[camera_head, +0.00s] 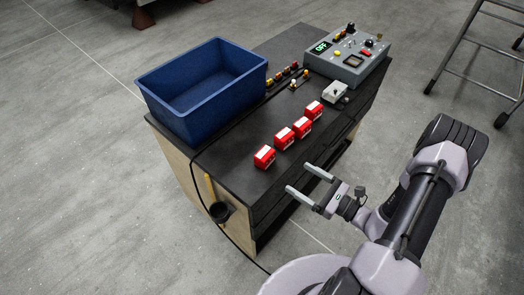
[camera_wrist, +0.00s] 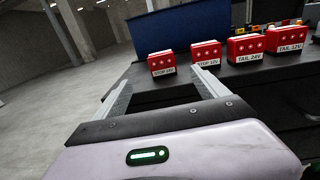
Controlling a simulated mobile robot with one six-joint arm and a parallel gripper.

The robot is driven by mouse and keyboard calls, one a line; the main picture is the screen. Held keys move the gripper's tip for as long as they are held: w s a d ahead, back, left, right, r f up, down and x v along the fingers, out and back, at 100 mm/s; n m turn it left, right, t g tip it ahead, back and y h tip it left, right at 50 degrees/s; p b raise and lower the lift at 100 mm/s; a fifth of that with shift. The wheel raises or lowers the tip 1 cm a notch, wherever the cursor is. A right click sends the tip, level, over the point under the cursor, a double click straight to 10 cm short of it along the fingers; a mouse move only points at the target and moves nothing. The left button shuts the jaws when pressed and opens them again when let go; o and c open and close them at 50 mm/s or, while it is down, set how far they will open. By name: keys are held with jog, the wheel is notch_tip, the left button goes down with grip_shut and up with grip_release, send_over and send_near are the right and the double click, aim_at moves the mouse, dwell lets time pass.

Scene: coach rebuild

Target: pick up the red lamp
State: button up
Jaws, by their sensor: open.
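Small red and amber lamp-like pieces (camera_head: 283,74) stand in a row on the dark bench top, between the blue bin and the grey control box; which one is the red lamp I cannot tell. Several red boxes with white labels (camera_head: 284,138) line the near edge of the bench. In the wrist view, red boxes (camera_wrist: 205,53) read STOP and TAIL with 12V or 24V. My gripper (camera_head: 298,178) is open and empty, just off the bench's near edge, apart from the boxes. Its fingers (camera_wrist: 160,82) point toward the STOP boxes.
A blue bin (camera_head: 183,112) stands on the bench's left side. A grey control box (camera_head: 350,72) with a lit display and a small light-grey box (camera_head: 335,92) are at the right.

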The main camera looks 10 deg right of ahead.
aim_at(270, 158)
jog(key=b+x, duration=0.1)
jog(key=x, duration=0.8)
jog(key=shift+a+f+b, duration=0.1)
jog(key=shift+a+b, duration=0.05)
jog(key=shift+b, duration=0.15)
jog(key=b+x, duration=0.1)
jog(key=x, duration=0.5)
jog(key=shift+w+b, duration=0.15)
jog(key=shift+b, duration=0.15)
jog(key=c, duration=1.6)
jog(key=shift+o, duration=0.2)
jog(key=shift+r, duration=0.2)
